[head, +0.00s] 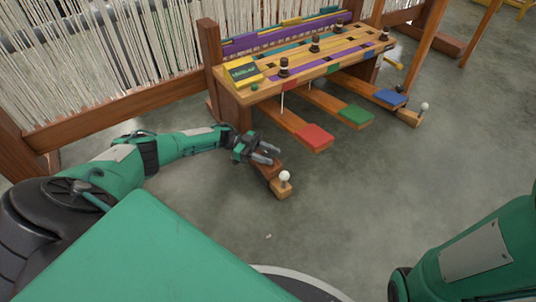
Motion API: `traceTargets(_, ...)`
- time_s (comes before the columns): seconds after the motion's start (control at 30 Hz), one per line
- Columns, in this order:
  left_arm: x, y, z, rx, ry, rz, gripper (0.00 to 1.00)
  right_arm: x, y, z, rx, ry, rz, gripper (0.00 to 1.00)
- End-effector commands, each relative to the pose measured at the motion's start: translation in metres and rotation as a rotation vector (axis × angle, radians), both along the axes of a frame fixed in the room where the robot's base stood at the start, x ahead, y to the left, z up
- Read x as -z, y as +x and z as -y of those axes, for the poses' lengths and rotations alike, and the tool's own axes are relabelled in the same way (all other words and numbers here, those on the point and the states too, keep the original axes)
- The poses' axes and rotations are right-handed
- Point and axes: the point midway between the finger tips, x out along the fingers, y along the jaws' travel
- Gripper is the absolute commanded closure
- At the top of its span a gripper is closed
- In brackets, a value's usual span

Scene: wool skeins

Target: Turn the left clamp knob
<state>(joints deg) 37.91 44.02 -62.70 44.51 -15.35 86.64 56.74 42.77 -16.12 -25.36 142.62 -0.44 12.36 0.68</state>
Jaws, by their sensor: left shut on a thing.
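The wooden bench (240,97) has a foot block with a white ball (285,176) at its front left and a matching one with a white ball (424,106) at its right. My left gripper (268,153) is at the bench's left foot, just behind the left white ball and apart from it. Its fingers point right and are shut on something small. The left clamp knob is not clearly visible; it seems hidden between the fingers. A small dark knob (400,88) shows at the right foot. My right gripper is out of view.
Red (315,135), green (355,115) and blue (389,96) pedals stick out from the bench, right of my left gripper. Dark pegs stand on the bench top. A loom frame (120,114) with pale threads stands behind. The grey floor in front is clear.

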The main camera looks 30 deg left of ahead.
Motion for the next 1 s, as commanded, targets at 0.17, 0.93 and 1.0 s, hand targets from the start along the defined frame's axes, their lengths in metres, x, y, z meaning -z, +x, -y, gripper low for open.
traceTargets(0.17,-0.0002,-0.0001,0.0006,0.011,-0.001,0.001,0.85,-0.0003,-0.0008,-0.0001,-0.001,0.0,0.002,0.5)
traceTargets(0.93,-0.0002,0.0,0.0005,0.009,-0.001,0.001,0.42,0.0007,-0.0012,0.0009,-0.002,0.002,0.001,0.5)
traceTargets(1.0,-0.0002,0.0,0.0005,0.008,-0.001,0.001,0.42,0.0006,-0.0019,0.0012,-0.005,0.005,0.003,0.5)
